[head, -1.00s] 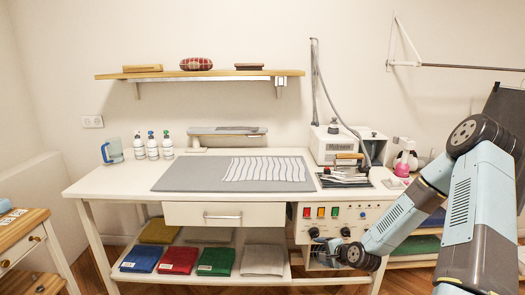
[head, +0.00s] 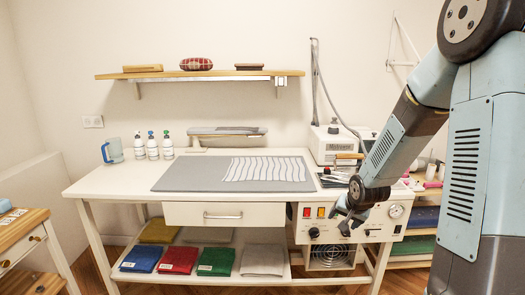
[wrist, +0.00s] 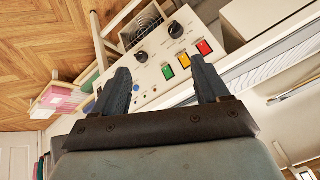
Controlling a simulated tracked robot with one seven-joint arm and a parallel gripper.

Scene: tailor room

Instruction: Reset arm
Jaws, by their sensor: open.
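My gripper (head: 347,213) hangs in front of the control panel (head: 384,228) at the right end of the white worktable (head: 120,185). My blue-grey arm reaches down to it from the right. In the wrist view my gripper (wrist: 163,85) has its two dark fingers spread wide apart, with nothing between them. Beyond the fingers the wrist view shows the panel with black knobs and green, yellow and red switches (wrist: 185,60). The gripper looks apart from the panel, though the exact gap is hard to tell.
A grey ironing mat (head: 190,175) with a striped cloth (head: 265,169) lies on the table. Spray bottles (head: 153,146) and a blue jug (head: 112,151) stand at the back left. A drawer (head: 225,214) and folded fabrics (head: 178,260) are below. A shelf (head: 200,74) hangs above.

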